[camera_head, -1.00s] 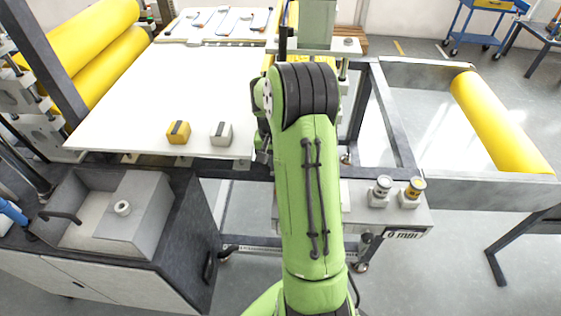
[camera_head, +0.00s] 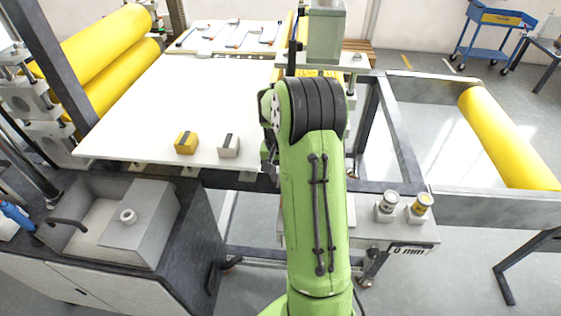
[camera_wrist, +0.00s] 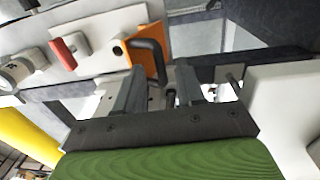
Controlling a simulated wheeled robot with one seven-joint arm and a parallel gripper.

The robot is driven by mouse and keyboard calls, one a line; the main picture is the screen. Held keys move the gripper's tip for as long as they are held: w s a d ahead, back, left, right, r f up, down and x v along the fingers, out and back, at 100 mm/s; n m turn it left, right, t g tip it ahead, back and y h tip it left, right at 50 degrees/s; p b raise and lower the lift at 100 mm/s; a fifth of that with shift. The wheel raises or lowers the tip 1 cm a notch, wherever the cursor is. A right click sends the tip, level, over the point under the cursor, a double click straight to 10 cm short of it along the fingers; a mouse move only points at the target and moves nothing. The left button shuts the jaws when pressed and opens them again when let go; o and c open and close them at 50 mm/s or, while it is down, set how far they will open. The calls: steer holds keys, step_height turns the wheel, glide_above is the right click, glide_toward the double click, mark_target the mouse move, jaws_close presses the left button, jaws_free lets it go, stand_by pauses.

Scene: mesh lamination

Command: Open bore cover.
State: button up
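In the wrist view, my gripper (camera_wrist: 157,92) shows two dark fingers standing apart with nothing clearly between them. Just beyond the fingertips is an orange block (camera_wrist: 143,58) with a dark bent handle (camera_wrist: 151,44), set on a white panel. I cannot tell for certain whether this orange piece is the bore cover. The fingers look close to the handle but not closed on it. To its left on the same panel is a red handle (camera_wrist: 70,43). In the head view, my green arm hides the gripper and this orange piece.
In the head view, two small gauges (camera_head: 387,203) (camera_head: 421,205) stand on a light panel marked "0 mm" right of my arm. A white table (camera_head: 150,110) bears a yellow block (camera_head: 186,142) and a grey block (camera_head: 228,146). A frame with a yellow roller (camera_head: 505,135) is at right.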

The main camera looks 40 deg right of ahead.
step_height(320, 180, up, 15)
steer(key=p, duration=0.2)
steer(key=shift+w+a+p, duration=0.3)
steer(key=shift+w+a, duration=0.05)
steer(key=shift+c, duration=0.3)
